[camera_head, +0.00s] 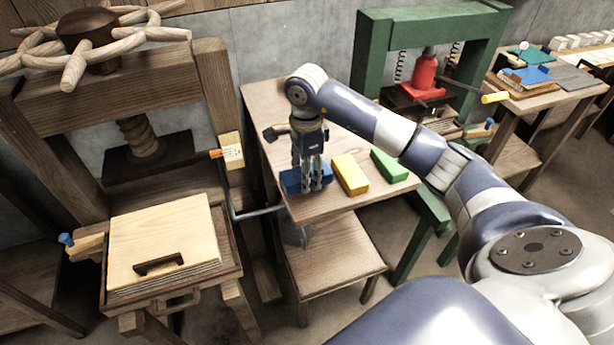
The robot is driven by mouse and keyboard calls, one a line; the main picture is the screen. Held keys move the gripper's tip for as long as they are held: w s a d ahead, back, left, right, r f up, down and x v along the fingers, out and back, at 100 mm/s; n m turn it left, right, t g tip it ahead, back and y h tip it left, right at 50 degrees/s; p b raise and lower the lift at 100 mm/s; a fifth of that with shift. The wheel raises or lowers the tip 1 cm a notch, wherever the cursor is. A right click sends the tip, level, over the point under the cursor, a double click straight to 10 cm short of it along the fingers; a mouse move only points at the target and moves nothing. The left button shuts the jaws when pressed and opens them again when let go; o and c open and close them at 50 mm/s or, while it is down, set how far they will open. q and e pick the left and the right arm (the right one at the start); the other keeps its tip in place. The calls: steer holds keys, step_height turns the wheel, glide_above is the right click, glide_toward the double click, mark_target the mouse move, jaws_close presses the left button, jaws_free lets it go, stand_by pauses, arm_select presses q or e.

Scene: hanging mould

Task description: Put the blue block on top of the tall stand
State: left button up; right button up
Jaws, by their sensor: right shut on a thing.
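The blue block (291,181) is at the front left of a wooden stand's top (275,115), the taller of two wooden surfaces here. My right gripper (311,187) points down and is shut on the blue block, covering part of it. I cannot tell whether the block rests on the top or is slightly above it. A yellow block (350,174) and a green block (388,165) lie to its right on the same top. My left gripper is not in view.
A lower wooden surface (335,268) is in front of the stand. A wooden screw press (140,140) with a pale board (163,240) stands at the left. A green press (370,50) with a red jack (425,76) is behind right. A bench (545,103) holds small items.

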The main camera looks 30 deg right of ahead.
steer(key=shift+w+d+f, duration=0.1)
step_height(320, 180, down, 3)
steer(key=shift+p, duration=0.9)
steer(key=shift+f, duration=0.15)
steer(key=shift+f, duration=0.1)
steer(key=o, duration=0.7)
steer(key=shift+f+b, duration=0.1)
steer(key=shift+b, duration=0.2)
steer(key=o, duration=0.4)
